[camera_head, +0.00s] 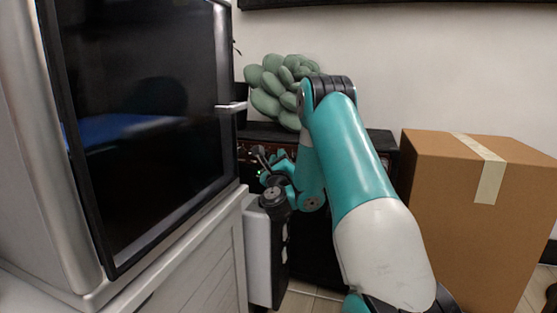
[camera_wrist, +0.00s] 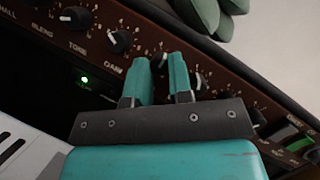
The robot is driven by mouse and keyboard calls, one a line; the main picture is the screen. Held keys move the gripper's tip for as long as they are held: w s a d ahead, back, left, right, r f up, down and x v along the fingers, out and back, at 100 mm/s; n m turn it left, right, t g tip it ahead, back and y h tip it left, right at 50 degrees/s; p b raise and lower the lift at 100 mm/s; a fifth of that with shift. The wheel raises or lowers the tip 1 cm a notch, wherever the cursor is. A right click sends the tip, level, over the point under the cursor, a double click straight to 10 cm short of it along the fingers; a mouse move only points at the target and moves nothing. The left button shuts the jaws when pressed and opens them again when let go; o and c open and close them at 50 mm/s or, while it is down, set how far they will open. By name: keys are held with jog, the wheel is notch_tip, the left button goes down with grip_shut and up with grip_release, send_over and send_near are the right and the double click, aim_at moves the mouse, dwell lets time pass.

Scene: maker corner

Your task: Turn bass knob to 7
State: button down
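A dark brown amplifier panel (camera_wrist: 225,82) crosses the wrist view at a slant, with a row of black knobs. Readable labels include TONE and what looks like GAIN; no bass label is legible. One black knob (camera_wrist: 158,63) sits between the tips of my gripper's teal fingers (camera_wrist: 160,68). The fingers are a small gap apart; whether they touch the knob is unclear. Its scale and pointer are mostly hidden. In the head view the amplifier (camera_head: 380,141) stands behind my arm, and my gripper (camera_head: 266,160) is at its front, small and partly hidden.
Neighbouring knobs sit close left (camera_wrist: 120,41) and right (camera_wrist: 197,81) of the fingers. A green light (camera_wrist: 85,80) glows below. A plant (camera_head: 280,85) stands on the amplifier. A dark-doored cabinet (camera_head: 140,130) is close on the left; a cardboard box (camera_head: 440,200) is on the right.

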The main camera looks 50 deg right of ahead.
jog(key=m+g+h+b, duration=0.1)
jog(key=m+b, duration=0.1)
jog(key=m, duration=0.1)
jog(key=m+h+b, duration=0.1)
jog(key=m, duration=0.2)
jog(key=shift+w+f+g+h+b, duration=0.1)
jog(key=shift+w+g+h+b, duration=0.05)
jog(key=shift+g+h+b, duration=0.2)
jog(key=c, duration=1.3)
grip_release()
jog(key=shift+a, duration=0.1)
